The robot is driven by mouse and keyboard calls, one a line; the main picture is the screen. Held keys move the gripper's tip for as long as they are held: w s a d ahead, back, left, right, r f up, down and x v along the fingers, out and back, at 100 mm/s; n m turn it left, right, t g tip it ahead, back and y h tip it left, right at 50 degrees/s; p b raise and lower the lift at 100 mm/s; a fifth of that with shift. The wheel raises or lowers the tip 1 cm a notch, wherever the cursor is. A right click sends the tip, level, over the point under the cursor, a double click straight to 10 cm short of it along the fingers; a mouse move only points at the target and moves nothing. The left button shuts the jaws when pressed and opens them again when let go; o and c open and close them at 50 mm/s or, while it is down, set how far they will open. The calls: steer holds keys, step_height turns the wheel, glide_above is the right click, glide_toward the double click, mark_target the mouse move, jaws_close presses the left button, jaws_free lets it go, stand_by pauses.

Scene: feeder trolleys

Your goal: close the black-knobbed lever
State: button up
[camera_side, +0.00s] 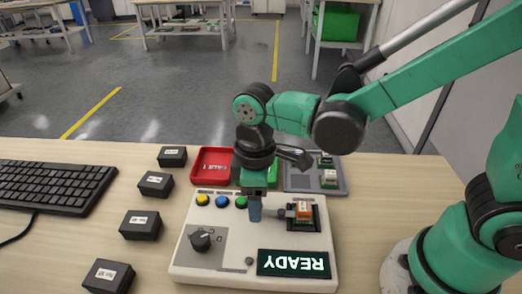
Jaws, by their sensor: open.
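A white test box (215,280) stands on the wooden table. On its right side an orange-and-white part (304,210) sits in a dark socket (319,222). A small dark round knob (282,213) shows just left of the socket, and I take it for the lever's black knob. The lever's arm is too small to make out, so I cannot tell its angle. My gripper (255,213) points down over the box, a little left of that knob and apart from it. It is open, and nothing shows between its fingers.
The box carries yellow, blue and green buttons (222,201), a black dial (201,240) and a READY display (293,263). Several black boxes (140,225) and a keyboard (55,187) lie left.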

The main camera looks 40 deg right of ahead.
steer(key=shift+r, duration=2.6)
steer(key=shift+o, duration=0.3)
